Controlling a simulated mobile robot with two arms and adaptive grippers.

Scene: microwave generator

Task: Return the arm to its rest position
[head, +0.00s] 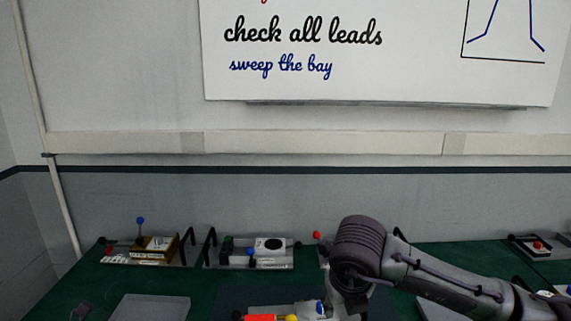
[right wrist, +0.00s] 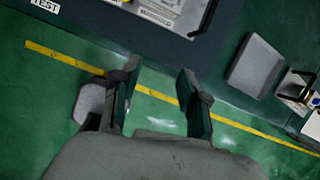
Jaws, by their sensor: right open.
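My right arm (head: 440,275) comes in from the right of the head view, and its dark wrist part hangs over the green bench. My right gripper (right wrist: 157,75) shows in the right wrist view, with its two dark fingers apart and nothing between them. It is above the green surface, just short of a dark mat (right wrist: 85,38) that bears a pale device (right wrist: 168,12). The gripper's fingertips are not clear in the head view. My left gripper is not in view.
A module with a blue knob (head: 152,248) and one with a black disc (head: 272,246) stand at the bench's back edge. A grey tray (head: 152,308) lies in front. Red and yellow parts (head: 262,318) show beside my arm. A yellow line (right wrist: 235,123) crosses the green surface.

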